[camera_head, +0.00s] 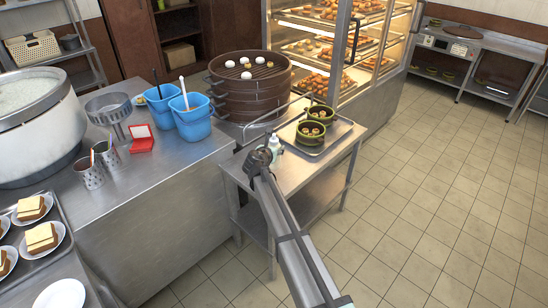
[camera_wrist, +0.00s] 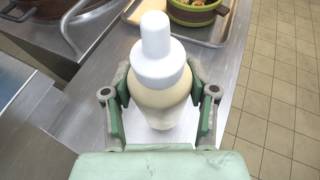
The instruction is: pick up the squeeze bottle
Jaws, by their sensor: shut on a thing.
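The squeeze bottle (camera_wrist: 160,99) is upright with a white cap and a pale cream body. In the wrist view my gripper (camera_wrist: 160,101) has one green finger on each side of the bottle and is shut on it. In the head view the bottle (camera_head: 275,148) shows as a small pale shape just past my gripper (camera_head: 268,155), at the near left part of the small steel side table (camera_head: 290,178).
Behind the bottle a metal tray (camera_head: 338,137) holds two green bowls (camera_head: 317,115). Stacked brown steamers (camera_head: 248,88) and blue buckets (camera_head: 191,118) stand on the counter to the left. A thin metal rail stands beside the tray. The tiled floor (camera_head: 430,190) at right is clear.

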